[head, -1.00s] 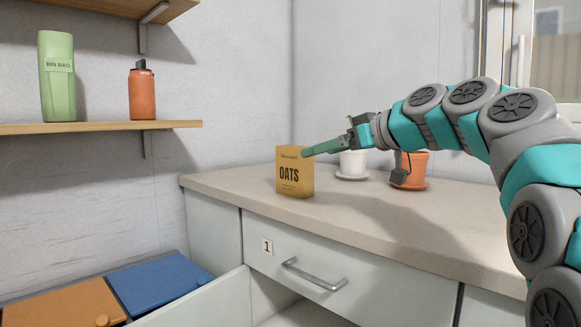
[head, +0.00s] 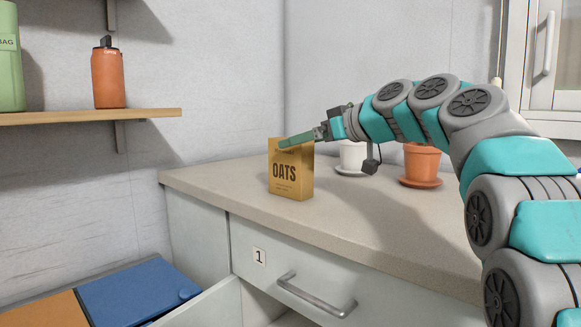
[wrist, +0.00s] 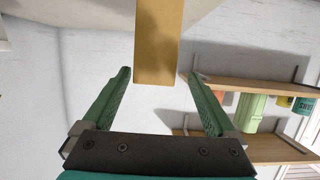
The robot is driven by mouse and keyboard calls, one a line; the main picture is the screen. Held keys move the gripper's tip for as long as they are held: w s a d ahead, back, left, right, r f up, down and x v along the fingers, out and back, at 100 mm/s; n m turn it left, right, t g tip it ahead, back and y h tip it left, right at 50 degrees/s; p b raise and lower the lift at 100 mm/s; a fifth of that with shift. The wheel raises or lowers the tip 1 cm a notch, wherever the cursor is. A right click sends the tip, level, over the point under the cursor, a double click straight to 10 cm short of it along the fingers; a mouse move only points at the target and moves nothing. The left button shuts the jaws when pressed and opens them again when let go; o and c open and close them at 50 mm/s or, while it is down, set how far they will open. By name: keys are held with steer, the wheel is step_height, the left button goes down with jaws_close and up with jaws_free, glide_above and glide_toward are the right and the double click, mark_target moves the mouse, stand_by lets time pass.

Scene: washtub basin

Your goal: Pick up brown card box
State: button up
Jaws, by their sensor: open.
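The brown card box (head: 291,172), printed "OATS", stands upright on the countertop near its left end. My gripper (head: 283,143) reaches in from the right, and its green fingers overlap the top of the box in the head view. In the wrist view the box (wrist: 158,45) shows as a narrow tan strip beyond and between the two spread fingertips of my gripper (wrist: 158,75). The gripper is open and holds nothing. A gap shows on each side of the box. The head view does not show whether a finger touches it.
A white pot (head: 352,157) and a terracotta pot (head: 422,162) stand on saucers to the right of the box. The countertop (head: 400,235) is clear in front. An open drawer is below. A wall shelf (head: 90,116) holds an orange bottle (head: 108,75).

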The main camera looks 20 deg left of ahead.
steer(key=x, duration=0.2)
steer(key=p+x, duration=0.1)
steer(key=x, duration=0.1)
steer(key=shift+w+f, duration=0.25)
steer(key=shift+w, duration=0.2)
steer(key=c, duration=1.5)
steer(key=shift+o, duration=0.2)
steer(key=shift+r, duration=0.15)
